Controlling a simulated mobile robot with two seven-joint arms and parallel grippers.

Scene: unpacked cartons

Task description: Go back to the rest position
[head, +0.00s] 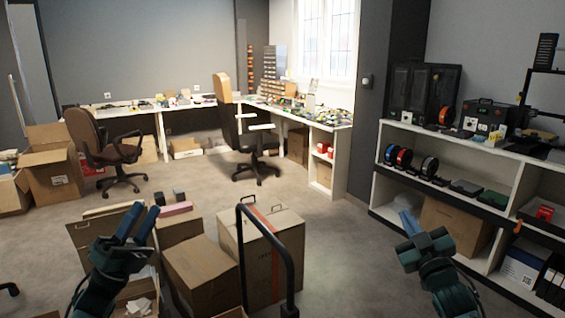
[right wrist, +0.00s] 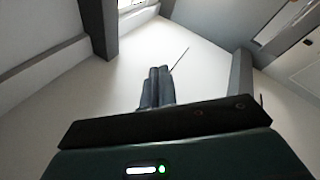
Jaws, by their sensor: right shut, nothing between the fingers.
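My left gripper (head: 139,222) is at the lower left of the head view, raised in front of the open cartons. Its two blue fingers point up and stand a little apart, with nothing seen between them. My right gripper (head: 408,222) is at the lower right of the head view, over the floor in front of the shelf. Its fingers are together and empty. In the right wrist view the shut fingers (right wrist: 157,88) point toward the pale wall and ceiling, and nothing touches them.
Cartons (head: 203,272) and a taped box (head: 265,245) stand in front of me, beside a dark cart handle (head: 291,262). A white shelf (head: 497,160) with equipment is on the right. Two office chairs (head: 95,140) and a long desk are behind. Floor between boxes and shelf is clear.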

